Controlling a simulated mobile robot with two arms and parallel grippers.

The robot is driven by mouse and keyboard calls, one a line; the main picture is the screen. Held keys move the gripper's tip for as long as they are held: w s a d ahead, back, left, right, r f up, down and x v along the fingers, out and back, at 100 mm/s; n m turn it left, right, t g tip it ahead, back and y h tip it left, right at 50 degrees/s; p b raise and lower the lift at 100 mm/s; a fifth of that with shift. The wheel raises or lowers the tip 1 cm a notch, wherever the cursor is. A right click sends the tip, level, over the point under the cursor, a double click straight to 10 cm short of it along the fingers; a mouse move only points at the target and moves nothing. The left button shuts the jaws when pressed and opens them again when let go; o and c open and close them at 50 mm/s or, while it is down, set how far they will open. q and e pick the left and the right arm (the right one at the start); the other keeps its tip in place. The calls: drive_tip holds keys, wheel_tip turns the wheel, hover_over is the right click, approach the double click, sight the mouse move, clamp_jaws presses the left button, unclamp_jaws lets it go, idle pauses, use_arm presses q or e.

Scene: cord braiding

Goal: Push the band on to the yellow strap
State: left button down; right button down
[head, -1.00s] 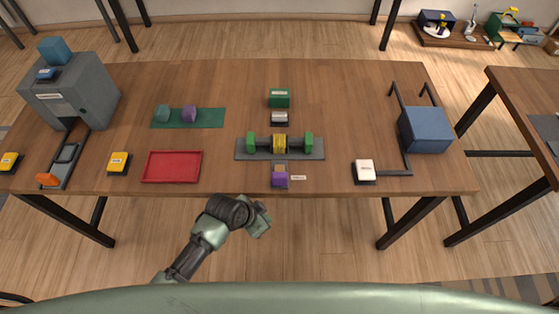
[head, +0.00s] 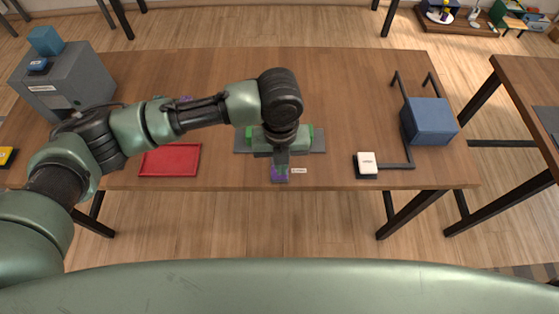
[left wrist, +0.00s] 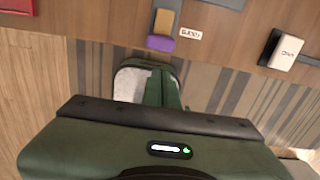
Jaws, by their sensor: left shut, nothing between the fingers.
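In the left wrist view a purple block (left wrist: 161,45) sits at the near end of a tan-yellow strip (left wrist: 167,18) at the table's edge. In the head view the purple block (head: 279,175) is partly covered by my left gripper (head: 281,166). That gripper is shut and empty, pointing down by the front of the grey fixture (head: 318,142). It also shows in the left wrist view (left wrist: 147,92), apart from the purple block in the picture. My arm hides the fixture's yellow middle part. I cannot tell which piece is the band. My right gripper is not in view.
Green blocks (head: 306,133) stand on the fixture. A red tray (head: 170,160) lies to the left. A white button box (head: 367,162) and a blue box (head: 428,120) on a black frame are to the right. A small label (head: 299,171) lies beside the purple block.

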sight(279, 180)
use_arm(q)
drive_tip(key=f+b, duration=0.7)
drive_tip(key=b, duration=0.1)
drive_tip(key=shift+w+a+f, duration=0.1)
drive_tip(key=shift+a+f, duration=0.15)
drive_tip(key=shift+f, duration=0.15)
drive_tip(key=shift+w, duration=1.9)
drive_tip(key=shift+w+b, duration=0.35)
drive_tip(key=shift+w, duration=0.3)
drive_tip(key=shift+s+r, duration=0.1)
